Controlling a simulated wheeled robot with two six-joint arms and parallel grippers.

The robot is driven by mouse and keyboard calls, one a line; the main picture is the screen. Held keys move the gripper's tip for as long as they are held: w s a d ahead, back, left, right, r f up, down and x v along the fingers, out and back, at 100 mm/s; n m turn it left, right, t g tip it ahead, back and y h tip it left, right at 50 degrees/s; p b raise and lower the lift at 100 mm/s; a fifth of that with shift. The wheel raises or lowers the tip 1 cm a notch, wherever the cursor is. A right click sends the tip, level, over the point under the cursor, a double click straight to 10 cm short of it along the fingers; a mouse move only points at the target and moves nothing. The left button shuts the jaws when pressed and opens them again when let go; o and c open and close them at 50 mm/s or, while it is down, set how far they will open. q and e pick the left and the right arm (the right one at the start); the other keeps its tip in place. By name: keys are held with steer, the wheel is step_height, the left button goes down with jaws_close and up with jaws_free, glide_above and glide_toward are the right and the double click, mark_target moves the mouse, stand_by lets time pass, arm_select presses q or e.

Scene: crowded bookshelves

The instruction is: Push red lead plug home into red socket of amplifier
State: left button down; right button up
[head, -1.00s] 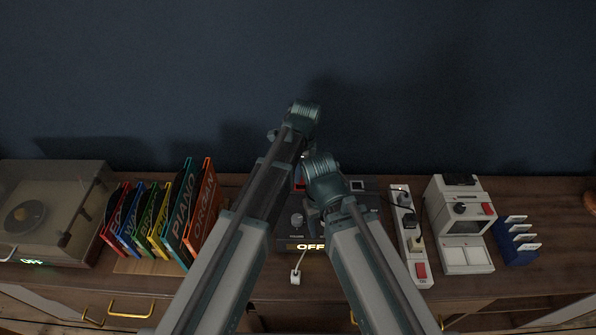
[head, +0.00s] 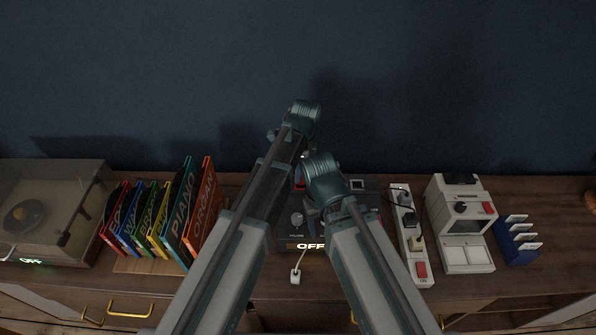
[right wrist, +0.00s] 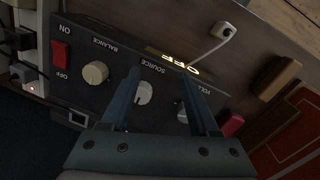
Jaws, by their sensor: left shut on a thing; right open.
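The dark amplifier (head: 292,225) stands in the middle, with knobs and a lit "OFF" display; it also fills much of the right wrist view (right wrist: 120,65). A red-framed part, apparently the red socket (head: 300,184), shows at its back left, partly covered by my arms. A white-framed socket (head: 357,185) is at its back right. My left gripper (head: 301,150) is over the amplifier's back left, mostly hidden; it is shut, apparently on the red lead plug, which I cannot make out. My right gripper (right wrist: 166,82) is open and empty above the knobs.
Records in a rack (head: 185,225) and a turntable (head: 45,215) stand on the left. A power strip (head: 407,235), a white machine (head: 462,230) and a blue card rack (head: 517,242) stand on the right. A white box on a cord (head: 295,277) lies in front.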

mark_target(323, 239)
arm_select(q)
steer(key=shift+f+b, duration=1.6)
arm_select(e)
steer(key=shift+f, duration=1.6)
arm_select(q)
steer(key=c, duration=0.5)
jaws_free()
steer(key=shift+c, duration=0.2)
arm_select(e)
steer(key=shift+r, duration=0.1)
arm_select(q)
steer(key=shift+r, duration=0.15)
step_height(323, 239, up, 14)
steer(key=d+p, duration=0.1)
steer(key=p, duration=1.3)
steer(key=shift+f, duration=0.2)
arm_select(e)
step_height(323, 239, up, 14)
arm_select(q)
steer(key=shift+d, duration=0.1)
